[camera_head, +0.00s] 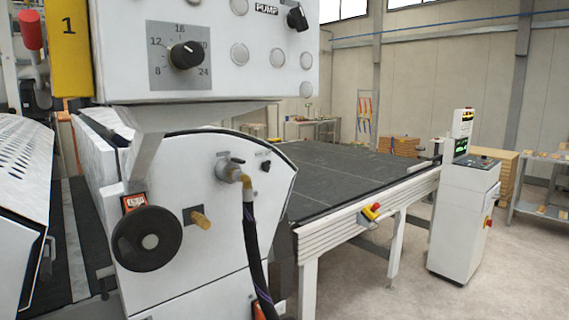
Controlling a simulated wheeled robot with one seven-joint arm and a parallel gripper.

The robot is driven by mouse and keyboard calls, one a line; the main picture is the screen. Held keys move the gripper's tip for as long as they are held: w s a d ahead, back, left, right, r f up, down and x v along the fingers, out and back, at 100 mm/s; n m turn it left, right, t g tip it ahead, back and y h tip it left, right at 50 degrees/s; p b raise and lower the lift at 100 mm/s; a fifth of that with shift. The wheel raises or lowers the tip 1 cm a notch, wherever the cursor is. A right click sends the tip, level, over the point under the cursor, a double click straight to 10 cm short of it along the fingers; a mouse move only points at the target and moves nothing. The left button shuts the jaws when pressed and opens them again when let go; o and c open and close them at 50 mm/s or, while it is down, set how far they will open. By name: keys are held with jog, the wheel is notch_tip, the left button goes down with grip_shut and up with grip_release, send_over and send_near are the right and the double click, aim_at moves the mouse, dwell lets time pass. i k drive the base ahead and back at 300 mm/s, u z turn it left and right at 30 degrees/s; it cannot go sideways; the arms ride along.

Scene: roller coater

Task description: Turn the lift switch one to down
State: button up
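No readable label says "lift", so I cannot tell which control is lift switch one. A small black switch (265,166) sits at the upper right of the white machine side panel (185,240). Another black rotary switch (297,18) is on the upper control panel (125,70), beside the word PUMP. A black dial (186,55) on a grey plate is numbered from 8 to 24. A yellow block (68,45) marked 1 stands left of the upper panel. My gripper is not in view.
A black handwheel (147,238), a brass knob (201,218) and a dark hose (256,262) stick out from the side panel. A dark conveyor table (350,170) with a red emergency button (371,210) extends right. A white console (464,215) stands beyond. The floor front right is clear.

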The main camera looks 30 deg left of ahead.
aim_at(266, 165)
jog(key=u, duration=0.65)
jog(key=i, duration=0.85)
jog(key=u, duration=0.9)
